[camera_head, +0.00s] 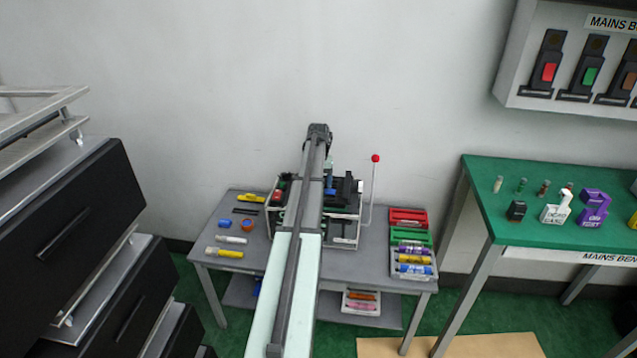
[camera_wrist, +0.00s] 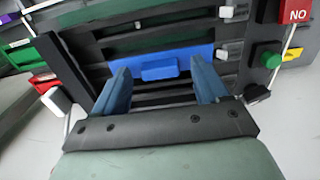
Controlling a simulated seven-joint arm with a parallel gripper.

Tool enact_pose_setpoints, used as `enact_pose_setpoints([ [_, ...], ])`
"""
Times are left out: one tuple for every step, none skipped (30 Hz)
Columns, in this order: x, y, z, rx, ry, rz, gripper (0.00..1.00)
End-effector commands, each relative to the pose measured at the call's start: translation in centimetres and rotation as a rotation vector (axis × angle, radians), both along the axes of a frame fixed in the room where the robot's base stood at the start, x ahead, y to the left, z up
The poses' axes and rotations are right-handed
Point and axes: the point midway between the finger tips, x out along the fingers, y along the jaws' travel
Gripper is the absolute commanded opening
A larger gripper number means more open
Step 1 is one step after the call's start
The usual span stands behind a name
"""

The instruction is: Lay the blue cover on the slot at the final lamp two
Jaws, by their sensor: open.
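The blue cover (camera_wrist: 190,60) shows in the wrist view as a flat blue plate with a raised block in its middle. It lies across the dark slotted fixture (camera_wrist: 150,42). My gripper (camera_wrist: 160,72) is open, with one blue finger on each side of the raised block. I cannot tell whether the fingers touch the cover. In the head view, my arm reaches over the fixture (camera_head: 345,190) and hides much of it. A small blue part (camera_head: 330,191) shows beside the arm there. I cannot tell which slot belongs to final lamp two.
A red-knobbed lever (camera_head: 375,158) stands right of the fixture. Red, green and grey trays (camera_head: 408,217) sit on the table's right side. Loose markers (camera_head: 224,252) lie at left. A green button (camera_wrist: 271,60) and red NO sign (camera_wrist: 296,13) show in the wrist view.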

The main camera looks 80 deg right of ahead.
Motion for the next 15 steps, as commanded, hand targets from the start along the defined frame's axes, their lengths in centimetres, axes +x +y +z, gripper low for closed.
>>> enact_pose_setpoints([
  [0.0, 0.0, 0.0, 0.000, 0.000, 0.000, 0.75],
  [0.0, 0.0, 0.0, 0.000, 0.000, 0.000, 0.75],
  [0.0, 0.0, 0.0, 0.000, 0.000, 0.000, 0.75],
  [0.0, 0.0, 0.0, 0.000, 0.000, 0.000, 0.75],
  [0.0, 0.0, 0.0, 0.000, 0.000, 0.000, 0.75],
  [0.0, 0.0, 0.0, 0.000, 0.000, 0.000, 0.75],
  [0.0, 0.0, 0.0, 0.000, 0.000, 0.000, 0.75],
  [0.0, 0.0, 0.1, 0.000, 0.000, 0.000, 0.75],
  [0.0, 0.0, 0.2, 0.000, 0.000, 0.000, 0.75],
  [0.0, 0.0, 0.4, -0.001, 0.000, 0.000, 0.75],
  [0.0, 0.0, 0.6, -0.001, 0.000, 0.000, 0.75],
  [0.0, 0.0, 1.0, -0.001, 0.000, 0.000, 0.75],
  [0.0, 0.0, 1.3, -0.002, 0.000, 0.000, 0.75],
  [0.0, -0.1, 1.8, -0.002, 0.000, 0.000, 0.75],
  [0.0, -0.1, 2.4, -0.003, 0.000, 0.000, 0.75],
])
